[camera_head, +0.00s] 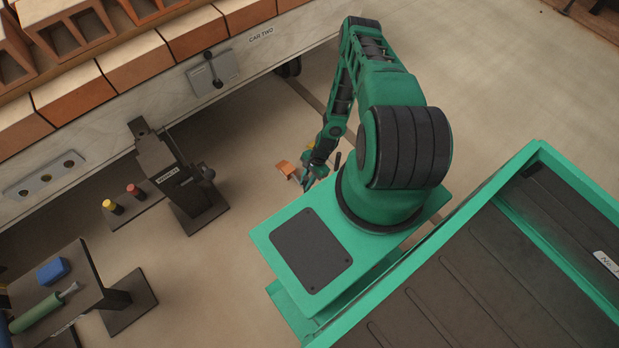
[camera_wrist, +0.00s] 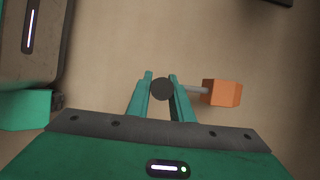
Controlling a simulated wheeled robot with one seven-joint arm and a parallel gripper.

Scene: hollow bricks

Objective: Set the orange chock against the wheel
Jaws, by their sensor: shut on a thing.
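The orange chock (camera_wrist: 222,93) has a grey rod with a dark round knob (camera_wrist: 162,89) at its end. In the wrist view my gripper (camera_wrist: 161,82) is shut on the knob end, and the orange block sticks out to the right. In the head view the chock (camera_head: 286,168) shows small beside my gripper (camera_head: 306,178), in front of my base and above the floor; its exact height is hard to tell. A dark wheel (camera_head: 289,68) shows partly under the edge of the brick car, up and apart from the chock. The car hides most of it.
The car (camera_head: 190,95), labelled "CAR TWO", carries stacked hollow bricks (camera_head: 135,57). A dark post (camera_head: 165,170) and a plate with yellow and red buttons (camera_head: 132,195) stand left. A dark bench (camera_head: 75,290) holds a blue block and a green tool. Floor between gripper and wheel looks mostly clear.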

